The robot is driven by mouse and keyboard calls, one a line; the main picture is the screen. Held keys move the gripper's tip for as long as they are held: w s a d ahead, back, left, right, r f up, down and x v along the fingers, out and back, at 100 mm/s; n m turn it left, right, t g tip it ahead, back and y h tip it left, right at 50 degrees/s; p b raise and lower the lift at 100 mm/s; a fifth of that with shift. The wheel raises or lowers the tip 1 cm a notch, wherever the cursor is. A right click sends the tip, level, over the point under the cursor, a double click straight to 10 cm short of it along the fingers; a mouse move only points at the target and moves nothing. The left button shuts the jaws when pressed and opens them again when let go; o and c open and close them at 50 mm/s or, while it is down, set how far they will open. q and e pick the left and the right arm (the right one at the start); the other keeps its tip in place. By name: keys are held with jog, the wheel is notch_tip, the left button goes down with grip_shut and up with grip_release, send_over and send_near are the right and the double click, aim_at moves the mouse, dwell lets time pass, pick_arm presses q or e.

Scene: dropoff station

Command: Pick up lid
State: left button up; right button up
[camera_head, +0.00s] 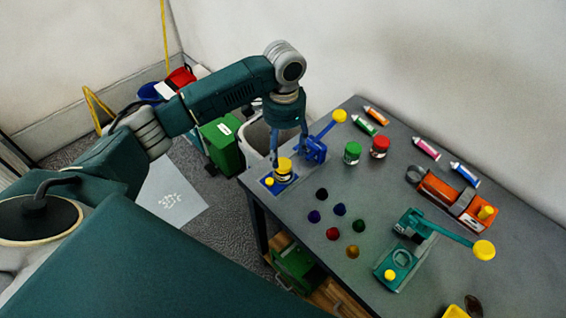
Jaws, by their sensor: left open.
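A yellow lid (284,164) sits on a small jar (283,177) standing on a blue clamp device (268,187) at the table's left corner. My left gripper (288,152) points down over this jar, open, with its fingers on either side just above the lid. I cannot tell whether the fingers touch it. A jar with a green lid (352,147) and a jar with a red lid (380,143) stand upright to the right. My right gripper is not in view.
The grey table (410,190) holds several small coloured caps (333,233), several paint tubes (426,149), an orange device (449,196) and a teal device (408,262) with a yellow-knobbed lever. The blue device's lever (313,148) rises close beside my gripper. A green bin (222,145) stands on the floor.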

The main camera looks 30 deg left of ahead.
aim_at(284, 163)
pick_arm(q)
jog(key=shift+f, duration=0.25)
notch_tip(284, 163, down, 5)
jog(key=shift+w+r+p, duration=0.1)
jog(key=shift+w+p, duration=0.05)
jog(key=shift+p, duration=1.05)
jog(key=c, duration=0.8)
